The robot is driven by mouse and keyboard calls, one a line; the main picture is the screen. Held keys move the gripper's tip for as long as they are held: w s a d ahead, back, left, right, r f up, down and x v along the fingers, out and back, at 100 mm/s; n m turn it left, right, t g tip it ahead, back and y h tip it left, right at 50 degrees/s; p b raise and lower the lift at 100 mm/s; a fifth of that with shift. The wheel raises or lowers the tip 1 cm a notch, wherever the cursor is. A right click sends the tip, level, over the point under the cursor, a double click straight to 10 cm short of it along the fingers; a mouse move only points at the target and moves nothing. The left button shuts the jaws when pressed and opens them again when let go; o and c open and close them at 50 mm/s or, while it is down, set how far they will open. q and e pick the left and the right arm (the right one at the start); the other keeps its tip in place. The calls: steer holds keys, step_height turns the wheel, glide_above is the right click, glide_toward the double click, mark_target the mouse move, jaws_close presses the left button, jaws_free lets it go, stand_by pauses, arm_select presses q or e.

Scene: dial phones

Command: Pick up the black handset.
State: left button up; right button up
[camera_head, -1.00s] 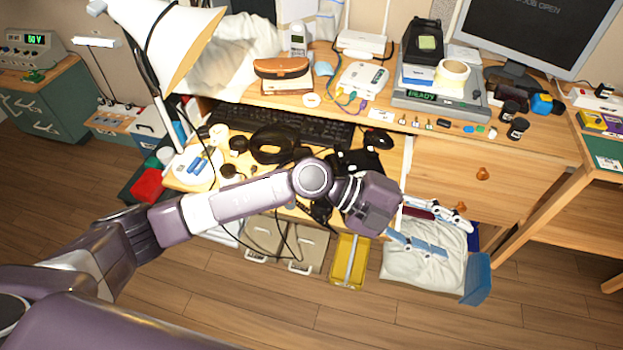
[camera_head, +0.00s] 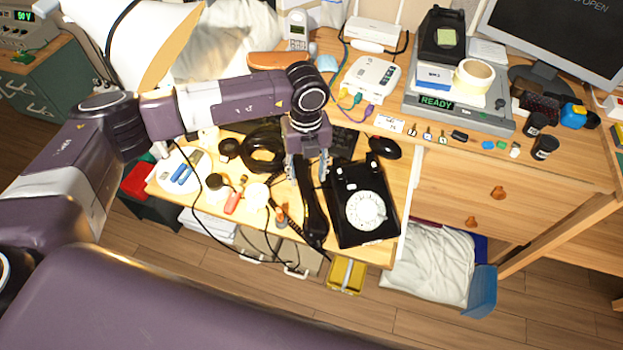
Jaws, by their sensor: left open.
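The black handset (camera_head: 314,216) lies on the pull-out desk shelf, just left of the black dial phone (camera_head: 347,185) with its white dial. The handset runs lengthwise from back to front, off the phone. My left gripper (camera_head: 309,172) points down at the handset's back end, its two fingers apart, one on each side of that end as seen from above. I cannot tell whether the fingers touch it or are still above it. The handset's far tip is partly hidden by the gripper. My right gripper is not in view.
A black mouse (camera_head: 384,148) sits behind the phone. A lamp (camera_head: 140,45) stands at the upper left.

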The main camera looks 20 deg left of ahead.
mark_target(306, 190)
arm_select(q)
steer(key=f, duration=0.2)
steer(key=s+f+p, duration=0.1)
steer(key=f, duration=0.1)
step_height(306, 190, down, 4)
steer(key=shift+r, duration=0.25)
jaws_close()
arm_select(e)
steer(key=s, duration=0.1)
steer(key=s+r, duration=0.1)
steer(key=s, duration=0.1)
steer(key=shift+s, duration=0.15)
